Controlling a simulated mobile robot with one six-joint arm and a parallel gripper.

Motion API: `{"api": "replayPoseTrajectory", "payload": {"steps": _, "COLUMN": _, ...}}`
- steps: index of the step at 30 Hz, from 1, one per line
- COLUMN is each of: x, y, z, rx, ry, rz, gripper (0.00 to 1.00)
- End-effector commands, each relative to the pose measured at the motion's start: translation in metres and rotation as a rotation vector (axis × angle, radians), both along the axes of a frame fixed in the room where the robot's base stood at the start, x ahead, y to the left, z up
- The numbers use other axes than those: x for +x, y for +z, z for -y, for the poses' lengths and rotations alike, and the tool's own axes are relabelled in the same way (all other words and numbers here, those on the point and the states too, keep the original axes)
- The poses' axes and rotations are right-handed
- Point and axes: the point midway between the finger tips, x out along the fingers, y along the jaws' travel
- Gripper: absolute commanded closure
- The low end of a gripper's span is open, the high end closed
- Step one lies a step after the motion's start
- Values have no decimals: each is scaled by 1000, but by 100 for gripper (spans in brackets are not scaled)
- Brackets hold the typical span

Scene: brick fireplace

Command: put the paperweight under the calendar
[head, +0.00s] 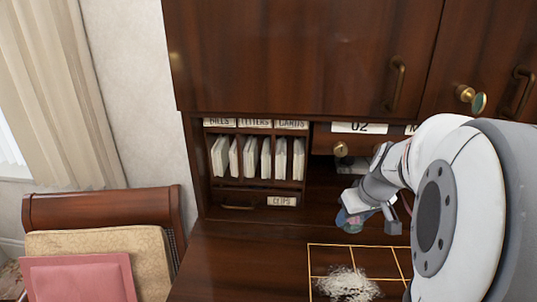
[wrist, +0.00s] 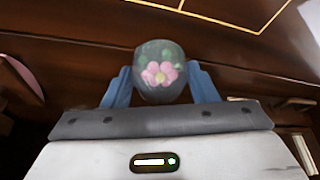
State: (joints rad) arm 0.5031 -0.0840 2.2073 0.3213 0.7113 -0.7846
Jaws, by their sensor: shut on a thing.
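The paperweight (wrist: 160,72) is a rounded clear glass piece with a pink flower and green leaves inside. My gripper (wrist: 160,85) is shut on it, with a blue finger at each side. In the head view the paperweight (head: 343,222) shows at my gripper (head: 354,217), above the back of the desk. A white plate reading "02" (head: 359,127), which may be the calendar, is on the dark wood above and behind my gripper. A second white plate beside it, starting with "M" (head: 411,130), is partly hidden by my arm.
A yellow-lined grid (head: 351,245) marks the desk (head: 240,265), with a white shredded pile (head: 348,284) in it. Labelled letter slots (head: 257,158) stand at the back left. A brass knob (head: 340,149) sticks out below the "02" plate. A chair (head: 100,207) stands left.

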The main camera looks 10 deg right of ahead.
Motion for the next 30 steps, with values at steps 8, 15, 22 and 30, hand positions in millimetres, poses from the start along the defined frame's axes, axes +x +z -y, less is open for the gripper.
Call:
{"api": "replayPoseTrajectory", "payload": {"steps": 8, "x": 30, "y": 1, "z": 1, "rx": -1, "ry": -6, "rz": 1, "gripper": 79}}
{"api": "replayPoseTrajectory", "payload": {"steps": 15, "x": 64, "y": 0, "z": -2, "rx": 1, "ry": -7, "rz": -1, "gripper": 79}}
{"api": "replayPoseTrajectory", "payload": {"steps": 22, "x": 60, "y": -15, "z": 0, "rx": -1, "ry": -10, "rz": 0, "gripper": 79}}
{"api": "replayPoseTrajectory", "payload": {"steps": 30, "x": 60, "y": -19, "z": 0, "rx": -1, "ry": -11, "rz": 1, "gripper": 79}}
